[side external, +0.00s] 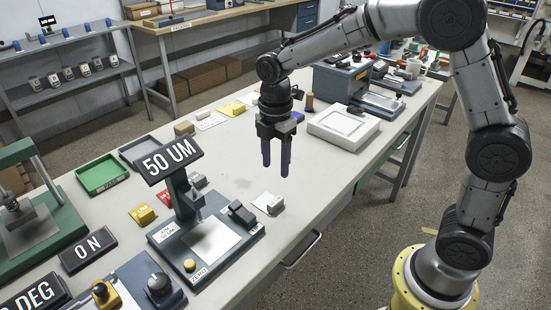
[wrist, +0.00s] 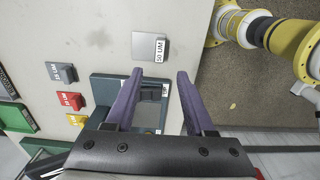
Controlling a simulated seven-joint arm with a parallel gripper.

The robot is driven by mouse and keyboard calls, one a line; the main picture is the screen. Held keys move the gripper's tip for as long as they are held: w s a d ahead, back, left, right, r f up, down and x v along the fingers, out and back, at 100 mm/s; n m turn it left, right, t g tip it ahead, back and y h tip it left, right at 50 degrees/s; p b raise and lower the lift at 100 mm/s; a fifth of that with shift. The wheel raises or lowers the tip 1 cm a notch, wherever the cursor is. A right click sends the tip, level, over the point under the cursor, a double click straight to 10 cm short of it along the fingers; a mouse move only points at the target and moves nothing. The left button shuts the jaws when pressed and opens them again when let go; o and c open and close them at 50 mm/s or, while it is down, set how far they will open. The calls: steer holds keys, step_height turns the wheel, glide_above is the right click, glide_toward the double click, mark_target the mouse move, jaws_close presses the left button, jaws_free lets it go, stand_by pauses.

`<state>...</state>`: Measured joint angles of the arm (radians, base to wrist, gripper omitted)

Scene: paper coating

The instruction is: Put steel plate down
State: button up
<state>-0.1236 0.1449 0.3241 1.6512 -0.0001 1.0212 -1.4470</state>
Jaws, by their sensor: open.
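A small flat grey steel plate with a white tag lies on the table (side external: 268,202) just right of the thickness gauge. The wrist view shows the plate (wrist: 144,46) lying flat, its tag reading 50 UM. My gripper (side external: 275,170) is open and empty above the table. In the side view its purple fingers point down above and behind the plate. In the wrist view my gripper (wrist: 160,75) has a wide gap between its fingers, and the plate lies beyond the tips, touching neither finger.
The thickness gauge (side external: 180,215), its display reading 50 UM, stands left of the plate. Yellow (side external: 142,214) and red (wrist: 70,101) tagged pieces lie near it. A green tray (side external: 102,175) is farther left, a white box device (side external: 343,127) behind right. The table centre is clear.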

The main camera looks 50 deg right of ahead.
steer(key=s+d+r+m+t, duration=0.2)
steer(key=s+r+m, duration=0.2)
steer(key=s+m, duration=0.5)
steer(key=s+d+r+m+t, duration=0.3)
steer(key=s+m, duration=0.6)
steer(key=s, duration=0.5)
steer(key=shift+r+t, duration=0.3)
steer(key=shift+r, duration=0.4)
